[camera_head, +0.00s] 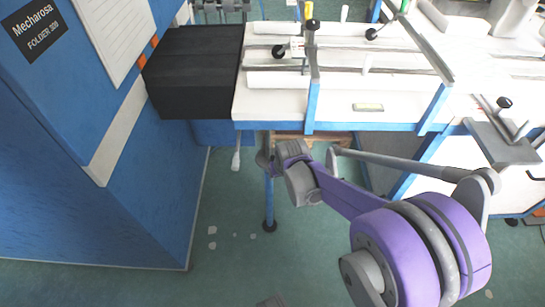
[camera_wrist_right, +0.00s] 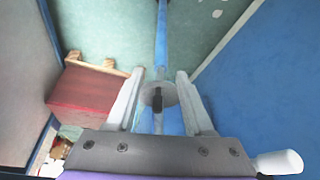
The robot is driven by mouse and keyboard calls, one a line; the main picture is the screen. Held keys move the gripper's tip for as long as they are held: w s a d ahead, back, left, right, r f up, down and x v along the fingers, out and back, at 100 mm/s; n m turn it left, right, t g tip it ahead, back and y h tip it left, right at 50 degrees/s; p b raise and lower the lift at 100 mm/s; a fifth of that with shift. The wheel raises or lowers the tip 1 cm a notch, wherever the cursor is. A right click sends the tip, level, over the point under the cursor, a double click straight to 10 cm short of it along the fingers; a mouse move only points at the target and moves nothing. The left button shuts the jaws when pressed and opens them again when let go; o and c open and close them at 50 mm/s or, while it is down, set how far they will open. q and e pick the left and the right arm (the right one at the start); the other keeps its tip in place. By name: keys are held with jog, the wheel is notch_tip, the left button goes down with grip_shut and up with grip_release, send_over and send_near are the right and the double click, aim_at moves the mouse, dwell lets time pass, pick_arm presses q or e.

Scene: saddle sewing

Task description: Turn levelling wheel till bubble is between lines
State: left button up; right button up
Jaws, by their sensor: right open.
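The levelling wheel (camera_wrist_right: 158,94) is a grey disc on a blue table leg in the right wrist view. In the head view the leg (camera_head: 269,195) runs down to a dark foot on the floor, and the wheel is hidden by my gripper. My right gripper (camera_wrist_right: 160,74) is open, with one finger on each side of the wheel and leg. It also shows in the head view (camera_head: 268,157), just under the table's front edge. I cannot tell whether the fingers touch the wheel. The spirit level (camera_head: 368,107) is a small pale vial on the white table top; its bubble is too small to make out.
The white table (camera_head: 270,105) has a blue front edge. A black box-shaped cover (camera_head: 195,75) and a blue cabinet (camera_head: 100,220) stand left. A white-handled lever (camera_head: 236,160) hangs near my gripper. A red box (camera_wrist_right: 85,92) shows in the wrist view. Green floor is open in front.

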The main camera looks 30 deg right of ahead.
aim_at(273, 156)
jog(key=w, duration=0.2)
jog(key=w+d, duration=0.1)
jog(key=w, duration=0.2)
jog(key=w+d+b, duration=0.1)
jog(key=w, duration=0.1)
jog(key=shift+w+d, duration=0.1)
jog(key=shift+w, duration=0.3)
jog(key=shift+w+f, duration=0.25)
jog(key=shift+f, duration=0.35)
grip_shut()
